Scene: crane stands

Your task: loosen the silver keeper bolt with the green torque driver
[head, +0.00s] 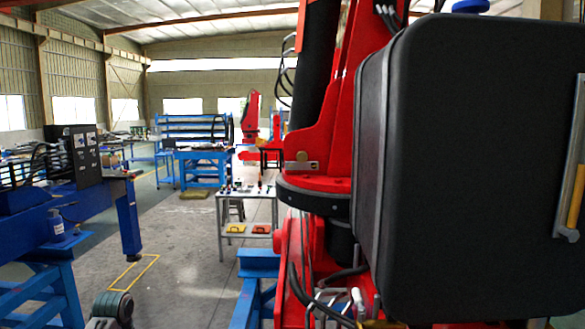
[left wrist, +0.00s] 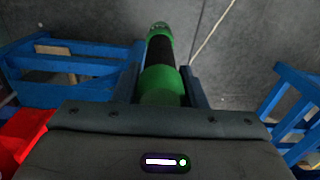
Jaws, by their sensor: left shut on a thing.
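The green torque driver (left wrist: 162,80), green with a black band, is between the two fingers of my left gripper (left wrist: 163,66) in the left wrist view. The gripper is shut on it, and the driver points away from the camera over the grey floor. In the head view, a small metal plate with a round fitting (head: 301,166) is on the red crane; I cannot tell whether this is the silver keeper bolt. Neither gripper shows clearly in the head view. My right gripper is not in view.
The red crane column (head: 345,130) and a large black case (head: 470,170) fill the right of the head view. A blue workbench (head: 45,250) stands at the left. A small trolley (head: 247,203) stands farther back. Blue frames flank the driver in the left wrist view.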

